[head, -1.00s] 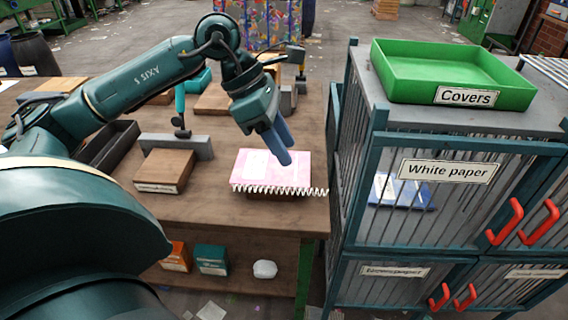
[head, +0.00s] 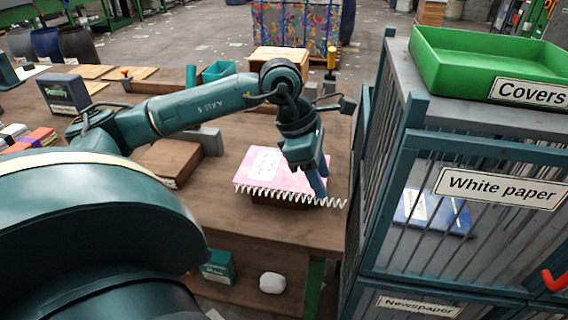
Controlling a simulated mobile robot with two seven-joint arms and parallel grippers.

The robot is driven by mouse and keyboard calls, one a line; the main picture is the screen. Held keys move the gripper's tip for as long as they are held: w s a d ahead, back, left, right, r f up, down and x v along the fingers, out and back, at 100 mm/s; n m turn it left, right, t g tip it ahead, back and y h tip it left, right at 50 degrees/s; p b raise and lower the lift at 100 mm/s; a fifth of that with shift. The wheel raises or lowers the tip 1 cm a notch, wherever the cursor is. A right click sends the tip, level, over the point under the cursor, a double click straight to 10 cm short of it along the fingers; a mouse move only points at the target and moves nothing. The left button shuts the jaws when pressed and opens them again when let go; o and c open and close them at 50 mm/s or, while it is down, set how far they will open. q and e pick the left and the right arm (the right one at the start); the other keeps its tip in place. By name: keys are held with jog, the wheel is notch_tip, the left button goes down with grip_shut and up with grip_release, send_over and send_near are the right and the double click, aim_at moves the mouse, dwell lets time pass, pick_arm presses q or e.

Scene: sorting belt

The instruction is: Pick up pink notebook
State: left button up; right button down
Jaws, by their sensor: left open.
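The pink notebook (head: 243,176) lies on the brown wooden table near its right front edge, raised on a dark block. Its white spiral binding (head: 285,197) runs along the front edge, with a loose end sticking out to the right. A pale label is on its cover. My left gripper (head: 319,188) points down at the right side of the notebook, and its blue fingers overlap that edge in the picture. It is open; I cannot tell whether it touches the notebook. My right gripper does not show.
A barred cabinet (head: 372,200) labelled "White paper" stands close right of the table, with a green tray (head: 480,88) marked "Covers" on top. A wooden box (head: 165,163) and a grey block (head: 207,140) lie left of the notebook. A blue book shows behind the bars.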

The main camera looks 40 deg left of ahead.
aim_at(331, 199)
pick_arm(q)
jog(key=x, duration=0.5)
jog(key=shift+w+f, duration=0.15)
jog(key=shift+w, duration=0.1)
grip_shut()
